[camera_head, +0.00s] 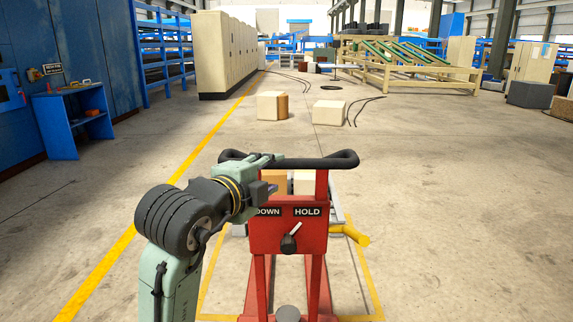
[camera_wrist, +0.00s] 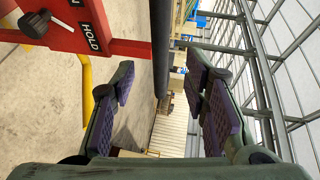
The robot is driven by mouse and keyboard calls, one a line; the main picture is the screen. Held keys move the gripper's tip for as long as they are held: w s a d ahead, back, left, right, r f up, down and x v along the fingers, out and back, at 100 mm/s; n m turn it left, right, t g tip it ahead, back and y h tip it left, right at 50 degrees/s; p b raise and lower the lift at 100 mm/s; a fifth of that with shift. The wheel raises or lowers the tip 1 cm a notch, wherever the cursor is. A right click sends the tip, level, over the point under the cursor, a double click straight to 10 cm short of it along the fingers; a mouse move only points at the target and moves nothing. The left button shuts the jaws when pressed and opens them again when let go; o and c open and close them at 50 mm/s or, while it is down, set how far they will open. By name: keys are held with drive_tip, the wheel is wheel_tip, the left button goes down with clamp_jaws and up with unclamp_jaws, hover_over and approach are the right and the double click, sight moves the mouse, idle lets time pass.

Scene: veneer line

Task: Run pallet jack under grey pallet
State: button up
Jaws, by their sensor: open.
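The red pallet jack (camera_head: 288,232) stands upright in front of me, with DOWN and HOLD labels, a small lever (camera_head: 291,241) and a black handle bar (camera_head: 325,163). My gripper (camera_head: 272,174) is at the left half of the bar. In the wrist view my gripper (camera_wrist: 160,75) is open, and the black bar (camera_wrist: 160,40) runs between its purple-padded fingers; I see no clear contact. A grey edge (camera_head: 337,207) behind the jack may be the grey pallet; the jack hides most of it, so I cannot tell where the forks are relative to it.
Boxes (camera_head: 304,182) show just behind the jack. A yellow peg-like part (camera_head: 352,236) sticks out at right. Yellow lines (camera_head: 366,275) frame the floor there.

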sight(286, 166)
drive_tip(key=p+x, duration=0.2)
drive_tip(key=x, duration=0.8)
drive_tip(key=shift+w+d, duration=0.1)
drive_tip(key=shift+w, duration=0.25)
clamp_jaws()
idle(0.3)
